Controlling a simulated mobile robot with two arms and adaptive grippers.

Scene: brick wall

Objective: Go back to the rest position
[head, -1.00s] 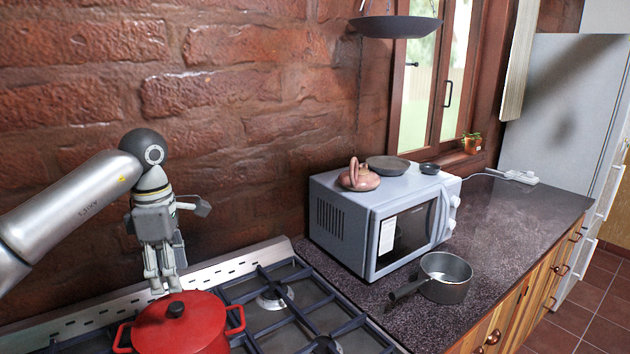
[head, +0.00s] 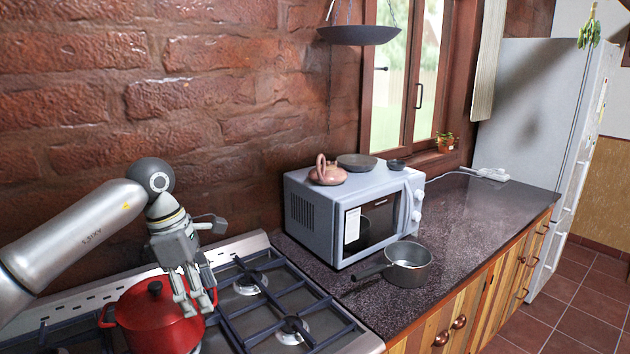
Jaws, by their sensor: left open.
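My left arm comes in from the left, and my left gripper (head: 189,291) points down over the right part of the red pot (head: 150,318). Its fingers are apart with nothing seen between them. They hide part of the pot's right side, and I cannot tell whether they touch it. The pot is lidded, with a dark knob, and stands on the stove (head: 262,322) at the lower left. My right gripper is not in view.
A microwave (head: 312,224) stands on the counter, with a teapot (head: 327,172) and dark dishes on top. A grey saucepan (head: 405,266) sits in front. A dark hanging pan (head: 358,34) is above. The counter toward the fridge (head: 540,130) is mostly clear.

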